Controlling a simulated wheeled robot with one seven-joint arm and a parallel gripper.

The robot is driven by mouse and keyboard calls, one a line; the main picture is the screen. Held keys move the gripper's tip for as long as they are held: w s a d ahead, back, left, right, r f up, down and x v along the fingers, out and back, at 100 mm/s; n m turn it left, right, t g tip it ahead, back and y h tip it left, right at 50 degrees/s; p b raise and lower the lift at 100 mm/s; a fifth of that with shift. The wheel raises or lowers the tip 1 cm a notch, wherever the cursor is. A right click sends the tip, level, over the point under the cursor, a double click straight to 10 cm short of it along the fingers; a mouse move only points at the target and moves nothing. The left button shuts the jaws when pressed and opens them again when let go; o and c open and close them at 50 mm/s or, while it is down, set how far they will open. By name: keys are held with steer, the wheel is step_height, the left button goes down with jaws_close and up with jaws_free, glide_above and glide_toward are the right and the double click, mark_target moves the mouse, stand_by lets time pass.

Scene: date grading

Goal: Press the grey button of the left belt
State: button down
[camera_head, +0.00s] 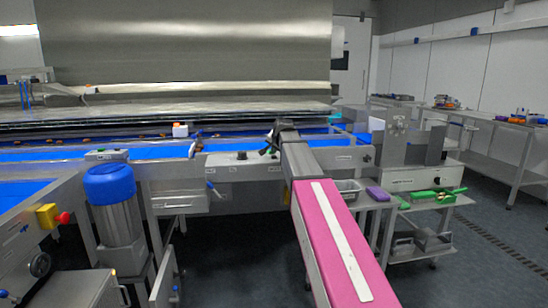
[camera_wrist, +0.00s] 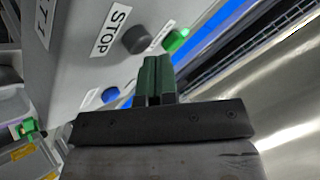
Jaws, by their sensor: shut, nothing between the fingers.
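In the wrist view a pale metal panel (camera_wrist: 72,65) carries a round dark grey button (camera_wrist: 135,39) beside a STOP label (camera_wrist: 112,31). A green button (camera_wrist: 176,39) and a blue button (camera_wrist: 110,95) sit near it. My gripper (camera_wrist: 157,62), with dark green fingers, is shut and empty. Its tips show just below the grey and green buttons in the picture; whether they touch the panel I cannot tell. In the head view my gripper (camera_head: 270,141) is at the front panel (camera_head: 222,170) below the blue belt (camera_head: 70,154).
A blue-topped motor (camera_head: 110,183) stands at the left. A red emergency knob on a yellow box (camera_head: 47,216) is farther left. A shelf trolley (camera_head: 430,202) with green and purple items stands at the right. Open floor lies in front and to the right.

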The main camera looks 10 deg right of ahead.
mark_target(275, 156)
steer(key=shift+f, duration=0.45)
stand_by(0.7)
steer(key=shift+r, duration=0.85)
steer(key=shift+r, duration=0.15)
steer(key=shift+r, duration=2.4)
steer(key=shift+s, duration=0.1)
